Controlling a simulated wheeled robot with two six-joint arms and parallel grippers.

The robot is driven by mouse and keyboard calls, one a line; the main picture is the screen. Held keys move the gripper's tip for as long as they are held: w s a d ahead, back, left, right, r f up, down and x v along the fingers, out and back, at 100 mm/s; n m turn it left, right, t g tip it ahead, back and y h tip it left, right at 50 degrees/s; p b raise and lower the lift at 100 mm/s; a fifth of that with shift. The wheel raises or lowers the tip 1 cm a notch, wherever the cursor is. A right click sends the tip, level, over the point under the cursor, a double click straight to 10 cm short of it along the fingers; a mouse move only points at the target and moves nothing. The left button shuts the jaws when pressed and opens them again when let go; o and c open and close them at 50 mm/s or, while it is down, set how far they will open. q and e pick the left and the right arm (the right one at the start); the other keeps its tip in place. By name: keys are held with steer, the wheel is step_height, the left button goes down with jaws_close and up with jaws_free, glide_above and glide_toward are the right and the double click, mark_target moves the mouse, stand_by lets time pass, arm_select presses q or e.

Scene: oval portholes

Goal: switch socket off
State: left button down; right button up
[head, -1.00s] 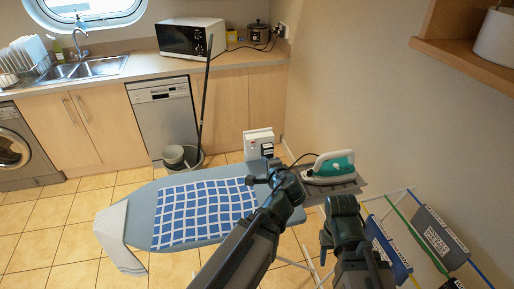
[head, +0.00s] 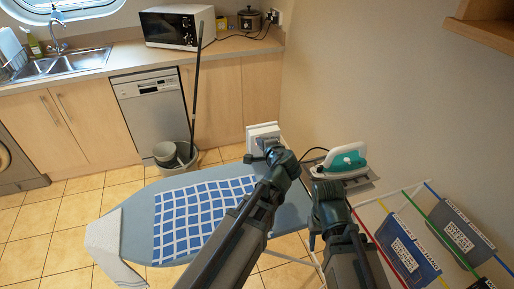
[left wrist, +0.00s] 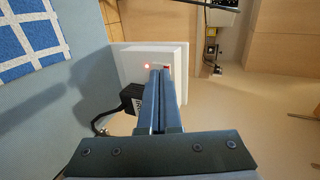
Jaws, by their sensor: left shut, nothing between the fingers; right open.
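The white socket (head: 262,132) stands at the far end of the ironing board, partly covered by my left gripper (head: 270,148). In the left wrist view, the socket's plate (left wrist: 125,62) shows a lit red light (left wrist: 147,66) and a small red mark (left wrist: 167,67) beside the fingertips. My left gripper's fingers (left wrist: 159,72) are shut and empty, with their tips over the plate's front; contact cannot be told. A black plug (left wrist: 131,98) with a cable sits at the plate's lower edge. My right gripper (head: 327,188) is open near the iron; its fingers are hard to make out.
The green and white iron (head: 347,157) rests right of the socket. The blue ironing board (head: 135,215) carries a checked cloth (head: 185,225). A bucket (head: 183,163) and mop stand behind the board.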

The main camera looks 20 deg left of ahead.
arm_select(q)
steer(key=shift+w+r, duration=0.1)
steer(key=shift+w+a+g+p, duration=0.2)
steer(key=shift+w+g+p, duration=0.1)
steer(key=shift+p, duration=0.35)
steer(key=shift+r, duration=0.15)
steer(key=shift+s+r+p, duration=0.1)
steer(key=shift+r+p, duration=0.65)
steer(key=shift+p, duration=0.1)
